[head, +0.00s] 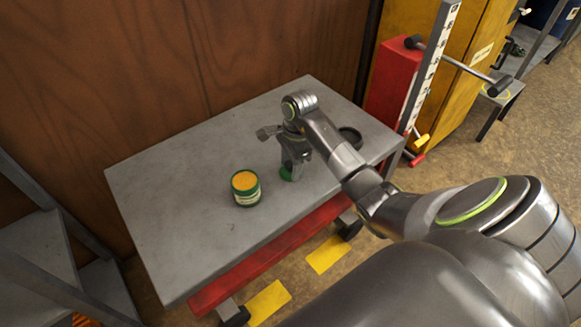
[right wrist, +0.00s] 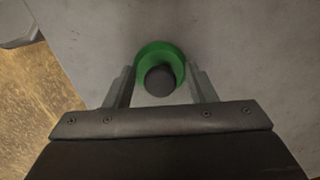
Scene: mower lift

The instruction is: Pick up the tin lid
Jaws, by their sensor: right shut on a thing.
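The green tin lid (head: 286,174) is at the grey table top, partly hidden under my right gripper (head: 293,165). In the right wrist view the lid (right wrist: 148,53) shows as a green round piece with a dark centre, between the two fingers of the right gripper (right wrist: 160,82). The right gripper is shut on the lid; I cannot tell whether the lid still touches the table. A green tin (head: 246,190) with a pale label and orange-yellow contents stands open and upright to the left of the lid. My left gripper is not in view.
The grey table top (head: 180,195) is wheeled, with a red bar (head: 270,257) below; its left part is clear. A black round dish (head: 351,135) lies near the right end, beside my arm. A red post unit (head: 392,80) stands behind the right end. Grey shelves (head: 35,245) stand left.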

